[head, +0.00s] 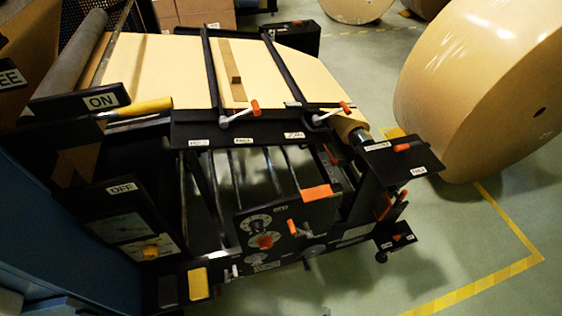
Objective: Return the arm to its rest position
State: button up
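My gripper does not show in the head view, and I see no part of my arm that I can be sure of. Its pose and whether it holds anything are hidden. The view looks down on a black-framed machine with a kraft paper web (165,70) across its top. Two dark bars cross the web, each with an orange-tipped lever, a left lever (240,114) and a right lever (332,115). A yellow-handled lever (148,107) lies beside the ON plate (101,101); the OFF plate (122,188) is below it.
A control panel (285,225) with dials and orange knobs faces the front. A black shelf (402,160) sticks out at the right. A large kraft roll (480,90) stands on the floor at right. Green floor (470,240) with yellow tape (480,287) is open at lower right.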

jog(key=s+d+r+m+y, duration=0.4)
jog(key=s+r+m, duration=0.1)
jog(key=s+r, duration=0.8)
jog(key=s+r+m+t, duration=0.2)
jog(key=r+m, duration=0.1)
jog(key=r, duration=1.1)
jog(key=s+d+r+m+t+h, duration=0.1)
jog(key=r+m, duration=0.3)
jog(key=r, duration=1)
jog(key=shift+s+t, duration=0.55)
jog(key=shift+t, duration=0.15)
